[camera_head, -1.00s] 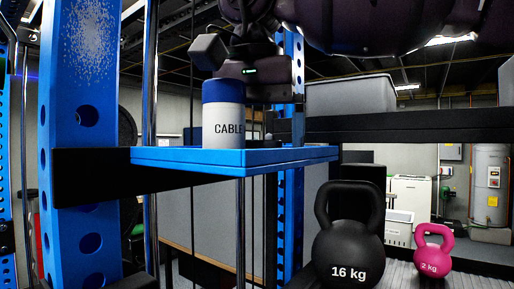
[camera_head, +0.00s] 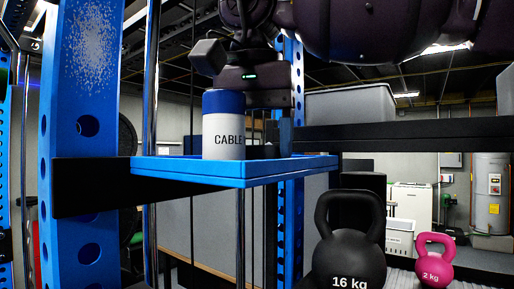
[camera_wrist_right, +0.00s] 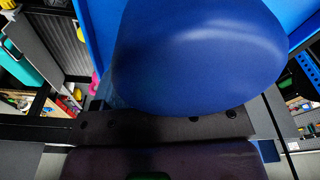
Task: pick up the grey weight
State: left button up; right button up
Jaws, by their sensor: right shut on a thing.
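My right gripper (camera_head: 262,128) hangs down over the blue shelf, behind a white canister (camera_head: 223,135) with a blue lid and the word CABLE. The canister covers part of the fingers. A small dark grey piece, the grey weight (camera_head: 263,152), shows low between the fingers, just right of the canister. The gripper is shut on it. I cannot tell whether the weight touches the shelf. In the right wrist view the blue lid (camera_wrist_right: 200,60) fills the middle and hides the fingertips and the weight. My left gripper is not in view.
The blue shelf (camera_head: 200,172) is fixed to a blue rack upright (camera_head: 80,120) at the left. A black 16 kg kettlebell (camera_head: 350,250) and a pink 2 kg kettlebell (camera_head: 435,262) stand lower right. A grey bin (camera_head: 350,103) sits on a black shelf behind.

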notch_tip(320, 180, up, 19)
jog(key=p, duration=0.1)
dwell(0.6)
